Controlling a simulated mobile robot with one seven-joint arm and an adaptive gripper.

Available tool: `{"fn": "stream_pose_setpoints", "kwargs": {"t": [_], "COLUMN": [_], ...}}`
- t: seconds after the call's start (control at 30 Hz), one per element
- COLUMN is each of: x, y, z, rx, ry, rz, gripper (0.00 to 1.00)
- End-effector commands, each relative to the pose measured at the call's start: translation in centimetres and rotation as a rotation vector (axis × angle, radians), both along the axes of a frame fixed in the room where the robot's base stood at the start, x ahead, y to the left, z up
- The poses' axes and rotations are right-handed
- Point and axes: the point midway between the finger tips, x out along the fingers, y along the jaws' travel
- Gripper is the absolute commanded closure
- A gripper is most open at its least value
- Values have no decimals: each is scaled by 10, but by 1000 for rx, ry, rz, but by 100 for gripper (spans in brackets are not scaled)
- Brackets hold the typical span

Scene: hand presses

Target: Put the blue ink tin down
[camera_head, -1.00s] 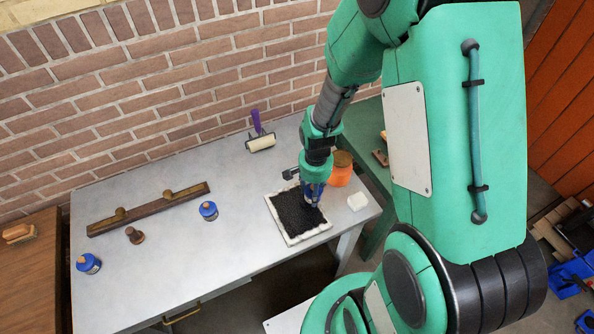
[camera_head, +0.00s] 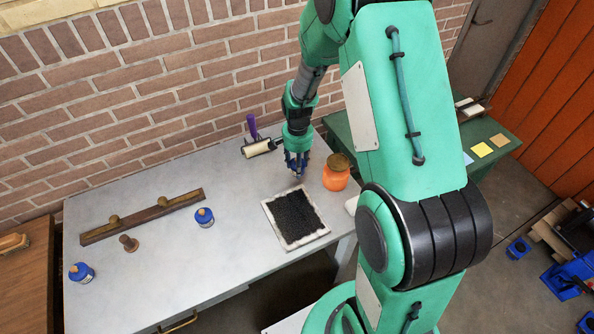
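My gripper (camera_head: 297,170) points down above the back right of the grey table, behind the black inked slab and left of the orange jar. Blue shows at its fingers, but they are too small to tell whether this is a tin between them or the fingers themselves. A blue tin (camera_head: 205,218) with a tan top stands upright mid-table, well left of my gripper. A second blue tin (camera_head: 81,274) with a tan top stands at the front left. Both are clear of my gripper.
The black slab (camera_head: 294,218) has a pale rim. The orange jar (camera_head: 336,176) stands behind it to the right. A purple-handled roller (camera_head: 258,147) lies by the wall. A dark wooden bar (camera_head: 143,217) and a brown knob (camera_head: 129,243) are at left.

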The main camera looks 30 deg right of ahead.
Motion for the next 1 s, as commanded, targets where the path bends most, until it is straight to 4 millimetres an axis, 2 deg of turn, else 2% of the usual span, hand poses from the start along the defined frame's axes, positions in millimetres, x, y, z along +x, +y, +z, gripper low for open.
{"fn": "stream_pose_setpoints", "kwargs": {"t": [0.13,0.47,0.57,0.8,1.0], "x": [8,9,8,8,8], "y": [-2,-2,-2,-1,-2], "z": [0,-1,-6,-31,-36], "rx": [0,0,0,0,0], "ry": [-1,-1,0,1,-1], "rz": [0,0,0,0,0], "gripper": [93,93,93,93,93]}}
